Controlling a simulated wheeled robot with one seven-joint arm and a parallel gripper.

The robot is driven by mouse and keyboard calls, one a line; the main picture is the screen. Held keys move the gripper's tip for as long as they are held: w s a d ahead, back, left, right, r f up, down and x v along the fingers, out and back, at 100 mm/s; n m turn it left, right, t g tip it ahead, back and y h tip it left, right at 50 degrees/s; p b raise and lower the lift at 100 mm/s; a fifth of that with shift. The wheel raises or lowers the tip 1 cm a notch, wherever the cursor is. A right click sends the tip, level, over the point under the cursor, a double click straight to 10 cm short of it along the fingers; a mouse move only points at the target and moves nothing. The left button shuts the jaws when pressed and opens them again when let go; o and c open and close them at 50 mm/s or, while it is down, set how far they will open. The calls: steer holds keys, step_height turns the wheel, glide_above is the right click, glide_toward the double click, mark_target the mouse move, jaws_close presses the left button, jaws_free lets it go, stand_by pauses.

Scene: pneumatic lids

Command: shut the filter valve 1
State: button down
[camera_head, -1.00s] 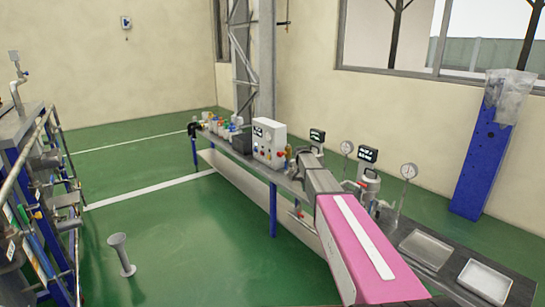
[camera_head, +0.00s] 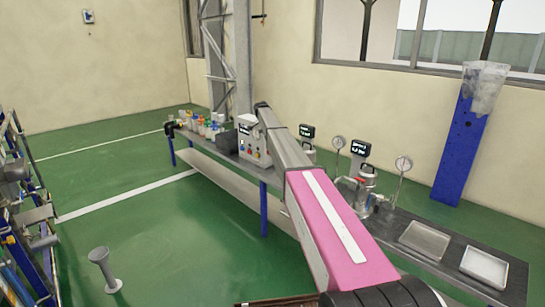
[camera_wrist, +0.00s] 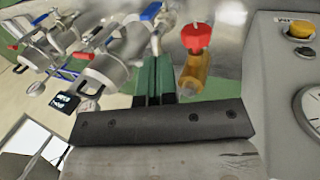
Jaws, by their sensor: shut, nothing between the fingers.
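In the wrist view my gripper (camera_wrist: 154,64) has its two narrow fingers side by side, shut and empty. Right of the fingertips is a brass valve body (camera_wrist: 195,72) with a red knob (camera_wrist: 196,37); I see a gap between them. A blue handle (camera_wrist: 150,11) shows above the fingers, among fittings by the steel vessels. I cannot read which valve is filter valve 1. In the head view my arm hides the gripper and part of the bench; a steel vessel (camera_head: 367,188) stands right of the arm.
A grey control box (camera_wrist: 278,70) is close on the right in the wrist view. Steel vessels (camera_wrist: 105,70) with red handles fill the upper left. The bench (camera_head: 425,220) carries displays, gauges and trays (camera_head: 484,265). Green floor (camera_head: 190,240) is open left of it.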

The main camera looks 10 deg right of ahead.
steer(key=shift+s+f, duration=0.1)
steer(key=shift+f, duration=0.05)
steer(key=x, duration=0.9)
steer(key=shift+d+f, duration=0.15)
steer(key=shift+f, duration=0.2)
steer(key=shift+s, duration=0.15)
steer(key=shift+s+d+t+y, duration=0.1)
steer(key=shift+s+t+y, duration=0.05)
steer(key=shift+t+y, duration=0.3)
